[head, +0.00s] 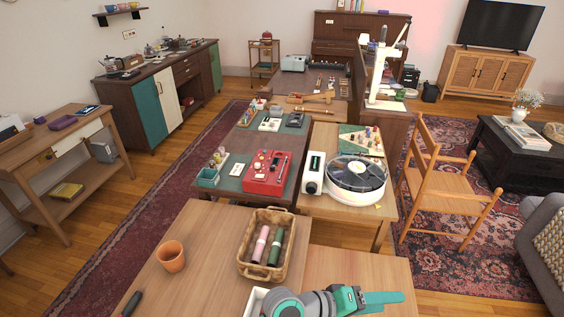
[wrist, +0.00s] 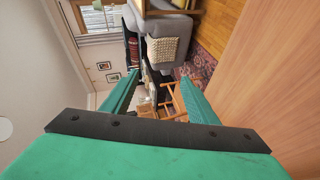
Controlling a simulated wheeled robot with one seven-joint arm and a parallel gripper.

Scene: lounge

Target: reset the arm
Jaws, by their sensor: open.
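My gripper (head: 400,297) is green and sits low at the bottom of the head view, over the near wooden table (head: 360,266). It points to the right. In the wrist view its two green fingers (wrist: 160,77) stand apart with nothing between them. The wrist view looks sideways across the room, with a wooden surface (wrist: 275,70) along its right side.
A terracotta pot (head: 171,257) is farther left. A white-based turntable (head: 340,193), a red device (head: 267,185) and a wooden chair (head: 440,185) lie beyond.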

